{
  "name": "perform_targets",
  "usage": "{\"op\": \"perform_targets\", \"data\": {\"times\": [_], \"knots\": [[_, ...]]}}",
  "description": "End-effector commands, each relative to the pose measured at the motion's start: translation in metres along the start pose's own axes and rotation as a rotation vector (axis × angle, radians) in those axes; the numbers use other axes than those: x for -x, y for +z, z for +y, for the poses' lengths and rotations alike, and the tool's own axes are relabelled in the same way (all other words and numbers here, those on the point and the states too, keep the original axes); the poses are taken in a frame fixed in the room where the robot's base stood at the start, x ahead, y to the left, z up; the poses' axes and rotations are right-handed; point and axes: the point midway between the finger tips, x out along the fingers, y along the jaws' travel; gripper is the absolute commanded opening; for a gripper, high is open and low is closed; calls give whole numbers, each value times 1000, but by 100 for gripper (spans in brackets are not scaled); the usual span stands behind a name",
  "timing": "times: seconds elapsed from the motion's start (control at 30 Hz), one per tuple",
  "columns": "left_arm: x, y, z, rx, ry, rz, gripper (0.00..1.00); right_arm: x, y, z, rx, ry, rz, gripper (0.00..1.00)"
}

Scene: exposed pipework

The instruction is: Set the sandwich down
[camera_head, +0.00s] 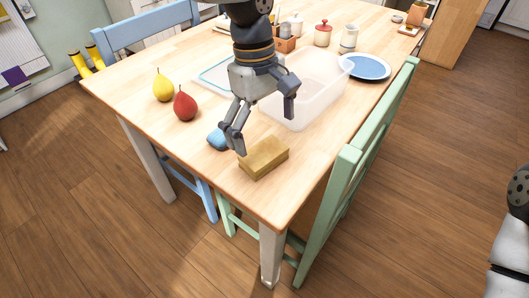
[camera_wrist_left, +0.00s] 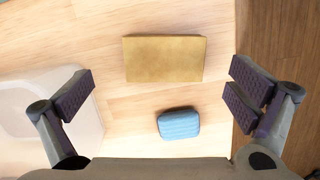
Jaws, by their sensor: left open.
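A tan, block-shaped sandwich (camera_head: 264,158) lies flat near the table's front corner. In the left wrist view the sandwich (camera_wrist_left: 164,58) shows its plain tan top beyond the fingertips, with nothing touching it. My left gripper (camera_head: 262,130) is open and empty, with its fingers pointing down, just behind the sandwich in the head view. In the left wrist view its two fingers (camera_wrist_left: 165,95) are spread wide. My right gripper is not in view.
A blue ribbed block (camera_wrist_left: 178,124) lies beside the sandwich, partly behind a finger in the head view. A clear plastic bin (camera_head: 312,95) stands behind. A red pear (camera_head: 185,104) and a yellow pear (camera_head: 162,86) stand left. A green chair (camera_head: 345,180) borders the table's right side.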

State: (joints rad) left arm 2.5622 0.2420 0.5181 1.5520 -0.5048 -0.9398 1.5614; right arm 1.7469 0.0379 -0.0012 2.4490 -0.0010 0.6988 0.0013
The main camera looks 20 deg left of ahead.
Motion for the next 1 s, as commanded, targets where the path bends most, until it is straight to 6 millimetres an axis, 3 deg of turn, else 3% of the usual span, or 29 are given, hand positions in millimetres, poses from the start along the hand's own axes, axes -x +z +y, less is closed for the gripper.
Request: {"op": "perform_targets", "data": {"times": [0.3,0.57,0.8,1.0], "knots": [[-52,-2,-7,-1,0,-2,100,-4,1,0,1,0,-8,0],[-56,-2,-6,-1,4,0,100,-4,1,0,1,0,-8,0],[-56,-2,-6,-1,4,0,48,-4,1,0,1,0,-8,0],[-56,-2,-6,-1,4,0,43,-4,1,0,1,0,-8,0]]}}
